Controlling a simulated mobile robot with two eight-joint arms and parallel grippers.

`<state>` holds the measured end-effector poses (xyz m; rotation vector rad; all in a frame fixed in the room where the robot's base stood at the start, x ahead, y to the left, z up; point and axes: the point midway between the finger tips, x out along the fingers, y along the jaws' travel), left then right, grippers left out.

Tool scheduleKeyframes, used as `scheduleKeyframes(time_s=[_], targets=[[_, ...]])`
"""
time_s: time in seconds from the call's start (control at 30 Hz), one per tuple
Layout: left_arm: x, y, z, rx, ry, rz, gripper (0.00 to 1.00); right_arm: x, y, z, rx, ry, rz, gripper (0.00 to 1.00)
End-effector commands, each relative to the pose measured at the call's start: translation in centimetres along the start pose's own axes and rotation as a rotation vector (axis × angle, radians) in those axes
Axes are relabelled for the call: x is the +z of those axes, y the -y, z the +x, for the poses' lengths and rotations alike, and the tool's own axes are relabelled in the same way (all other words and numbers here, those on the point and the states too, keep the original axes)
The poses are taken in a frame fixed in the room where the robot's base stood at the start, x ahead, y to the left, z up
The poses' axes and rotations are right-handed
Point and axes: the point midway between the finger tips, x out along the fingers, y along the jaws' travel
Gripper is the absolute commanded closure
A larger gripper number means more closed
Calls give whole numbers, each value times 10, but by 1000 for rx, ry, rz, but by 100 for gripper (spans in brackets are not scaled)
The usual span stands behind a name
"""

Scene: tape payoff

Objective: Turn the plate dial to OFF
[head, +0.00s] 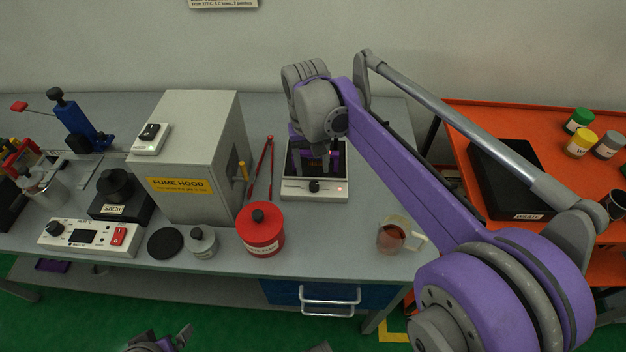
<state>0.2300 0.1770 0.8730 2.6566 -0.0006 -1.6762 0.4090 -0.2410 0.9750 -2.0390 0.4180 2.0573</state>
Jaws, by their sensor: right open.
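The plate (295,165) is a hot plate with a dark top and a pale front panel, at the middle of the bench. Its dark dial (314,186) sits on that panel, with a small red light glowing to the right. The dial's marking is too small to read. My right gripper (326,158) is open above the plate's top, behind the dial and apart from it. The wrist hides part of the plate's back. Part of my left gripper (160,341) shows at the bottom edge, far from the plate; its jaws are unclear.
A red canister (261,230) stands front left of the plate, and red-handled tongs (262,168) lie left of it. The grey fume hood (190,160) stands further left. A glass mug (393,235) of brown liquid stands near the front edge. Bench between plate and mug is clear.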

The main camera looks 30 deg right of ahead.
Motion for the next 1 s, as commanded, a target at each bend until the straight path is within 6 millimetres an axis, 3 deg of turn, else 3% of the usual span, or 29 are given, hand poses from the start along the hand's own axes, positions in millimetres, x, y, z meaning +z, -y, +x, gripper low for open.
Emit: scheduleKeyframes(time_s=[0.1, 0.3, 0.73, 1.0], targets=[[2, 0, 3, 0, 1, 0, 3, 0, 0, 25, 0, 0, 0, 39], [3, 0, 5, 0, 2, 0, 3, 0, 0, 52, 0, 0, 0, 39], [4, 0, 5, 0, 2, 0, 3, 0, 0, 62, 0, 0, 0, 39], [4, 0, 5, 0, 2, 0, 3, 0, 0, 62, 0, 0, 0, 87]])
